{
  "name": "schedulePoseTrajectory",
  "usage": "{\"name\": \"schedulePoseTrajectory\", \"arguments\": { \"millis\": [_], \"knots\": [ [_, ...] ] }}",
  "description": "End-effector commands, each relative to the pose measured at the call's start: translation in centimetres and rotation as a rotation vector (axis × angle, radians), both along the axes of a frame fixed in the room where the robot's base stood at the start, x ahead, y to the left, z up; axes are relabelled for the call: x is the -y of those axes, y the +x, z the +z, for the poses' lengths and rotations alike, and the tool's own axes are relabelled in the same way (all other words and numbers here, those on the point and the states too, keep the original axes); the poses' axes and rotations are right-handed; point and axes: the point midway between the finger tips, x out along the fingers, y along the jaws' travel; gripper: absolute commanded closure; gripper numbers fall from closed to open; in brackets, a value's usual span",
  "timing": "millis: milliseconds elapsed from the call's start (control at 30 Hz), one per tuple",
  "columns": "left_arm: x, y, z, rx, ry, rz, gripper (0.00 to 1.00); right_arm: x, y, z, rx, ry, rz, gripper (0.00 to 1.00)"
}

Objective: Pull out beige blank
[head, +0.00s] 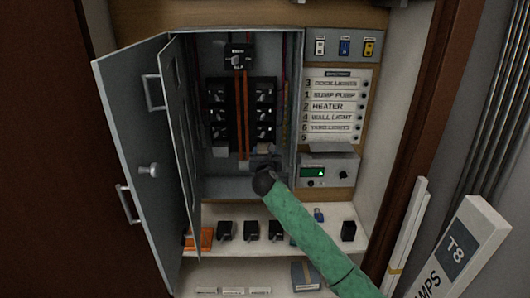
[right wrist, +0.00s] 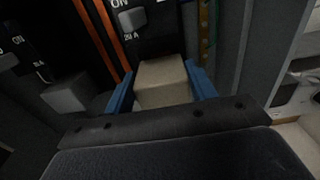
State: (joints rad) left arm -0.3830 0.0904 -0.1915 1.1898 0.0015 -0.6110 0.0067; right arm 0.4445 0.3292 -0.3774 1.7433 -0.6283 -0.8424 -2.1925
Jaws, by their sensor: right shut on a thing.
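The beige blank (right wrist: 163,82) is a pale block in the lower right part of the breaker panel, just below a black breaker (right wrist: 133,18) in the right wrist view. My right gripper (right wrist: 162,92) has its blue fingers on both sides of the blank and is shut on it. In the head view my right gripper (head: 264,164) reaches into the bottom of the open grey cabinet (head: 298,100) and mostly hides the blank. I cannot tell whether the blank is still seated in its slot. My left gripper is not in view.
The cabinet door (head: 130,130) stands open at left, with an inner panel (head: 178,130) beside it. Black breakers (head: 264,98) flank orange bars. A grey block (right wrist: 68,96) sits left of the fingers. Several black parts (head: 250,231) stand on the shelf below. A label board (head: 330,106) is at right.

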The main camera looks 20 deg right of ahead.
Motion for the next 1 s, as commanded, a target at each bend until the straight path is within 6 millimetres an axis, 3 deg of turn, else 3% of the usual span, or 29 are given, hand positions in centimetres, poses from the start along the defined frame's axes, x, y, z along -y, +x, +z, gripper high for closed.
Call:
{"name": "schedulePoseTrajectory", "arguments": {
  "millis": [1000],
  "knots": [
    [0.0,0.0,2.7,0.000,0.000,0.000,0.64,-1.4,-4.8,0.0,0.000,0.000,0.000,0.73]
  ]
}}
